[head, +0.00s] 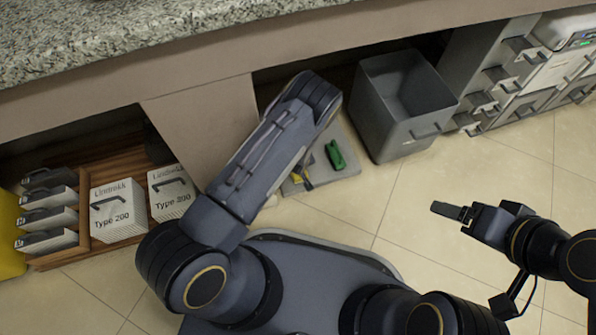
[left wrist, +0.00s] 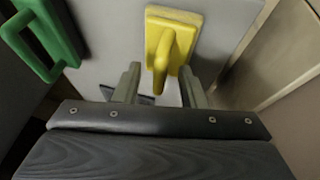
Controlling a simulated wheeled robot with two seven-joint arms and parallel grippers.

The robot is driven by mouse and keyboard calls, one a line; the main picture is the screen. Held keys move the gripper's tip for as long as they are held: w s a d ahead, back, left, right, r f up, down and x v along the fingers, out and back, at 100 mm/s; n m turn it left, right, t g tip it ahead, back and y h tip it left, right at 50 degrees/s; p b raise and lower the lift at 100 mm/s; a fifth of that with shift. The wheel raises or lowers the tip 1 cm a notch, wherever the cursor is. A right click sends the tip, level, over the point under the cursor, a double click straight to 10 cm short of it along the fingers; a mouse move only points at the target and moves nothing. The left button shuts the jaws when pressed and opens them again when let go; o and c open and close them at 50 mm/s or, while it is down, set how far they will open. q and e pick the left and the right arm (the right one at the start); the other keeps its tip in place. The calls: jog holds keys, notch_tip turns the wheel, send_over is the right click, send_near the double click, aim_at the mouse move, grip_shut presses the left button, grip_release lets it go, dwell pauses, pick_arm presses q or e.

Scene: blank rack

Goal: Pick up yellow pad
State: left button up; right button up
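The yellow pad (left wrist: 183,18) is a flat yellow block with a raised loop handle. In the left wrist view it lies on a grey surface, straight ahead of my left gripper (left wrist: 159,72). The gripper's two fingers are apart, one on each side of the handle's near end, with gaps visible. They do not look closed on it. In the head view only a small part of the yellow pad (head: 307,180) shows, the rest hidden by my left arm. My right gripper (head: 447,210) is out over the floor at the right, away from the pad; its finger gap cannot be made out.
A green handled pad (head: 335,155) lies beside the yellow one on a grey board (head: 346,178). A grey open bin (head: 385,125) stands to the right. White labelled boxes (head: 118,208) sit in a wooden rack at left. The counter (head: 120,35) overhangs. Floor at right is clear.

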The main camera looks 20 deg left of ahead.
pick_arm(q)
grip_shut()
jog(key=shift+r, duration=0.1)
dwell(0.3)
